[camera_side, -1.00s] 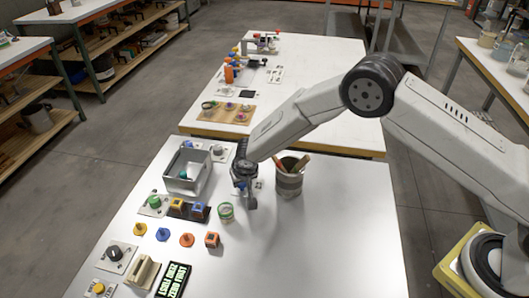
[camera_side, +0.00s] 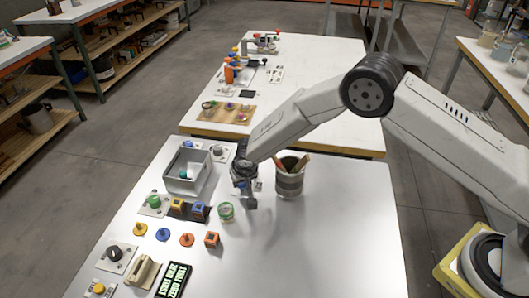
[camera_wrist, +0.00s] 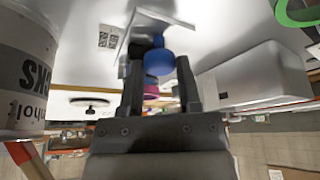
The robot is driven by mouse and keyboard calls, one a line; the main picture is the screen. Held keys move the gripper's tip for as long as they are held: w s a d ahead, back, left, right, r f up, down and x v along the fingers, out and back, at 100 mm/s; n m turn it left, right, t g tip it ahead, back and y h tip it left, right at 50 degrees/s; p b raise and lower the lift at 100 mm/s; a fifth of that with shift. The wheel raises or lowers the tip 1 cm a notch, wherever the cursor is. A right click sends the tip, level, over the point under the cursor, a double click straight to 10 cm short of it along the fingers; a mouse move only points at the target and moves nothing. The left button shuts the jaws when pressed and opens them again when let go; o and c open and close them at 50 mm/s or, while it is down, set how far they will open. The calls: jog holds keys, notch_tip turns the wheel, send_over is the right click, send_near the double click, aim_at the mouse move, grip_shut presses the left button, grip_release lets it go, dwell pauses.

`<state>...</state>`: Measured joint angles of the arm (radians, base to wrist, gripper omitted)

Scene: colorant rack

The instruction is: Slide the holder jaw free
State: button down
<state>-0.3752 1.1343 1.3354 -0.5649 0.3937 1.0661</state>
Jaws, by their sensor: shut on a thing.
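In the wrist view a rounded blue knob (camera_wrist: 158,62) sits between the two dark fingers of my gripper (camera_wrist: 159,78). The gripper is shut on it. The knob is in front of a small pale plate (camera_wrist: 135,32) that bears a dark printed label. The knob seems to belong to the holder jaw, but the jaw's slide is hidden. A magenta piece (camera_wrist: 151,90) shows partly between the fingers.
The cup (camera_side: 288,184) with sticks stands close right of my gripper. The grey tray (camera_side: 187,188) is to the left. A green-rimmed jar (camera_side: 226,212) stands close by, front left. Colored blocks and knobs fill the table's left side. The table's front right (camera_side: 320,250) is clear.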

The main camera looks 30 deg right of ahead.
dwell(0.5)
jog(key=shift+s+a, duration=0.8)
jog(key=shift+a, duration=0.15)
jog(key=shift+c, duration=1.4)
grip_release()
jog(key=shift+r, duration=0.1)
jog(key=v, duration=0.7)
jog(key=shift+s+r, duration=0.2)
jog(key=shift+r, duration=0.05)
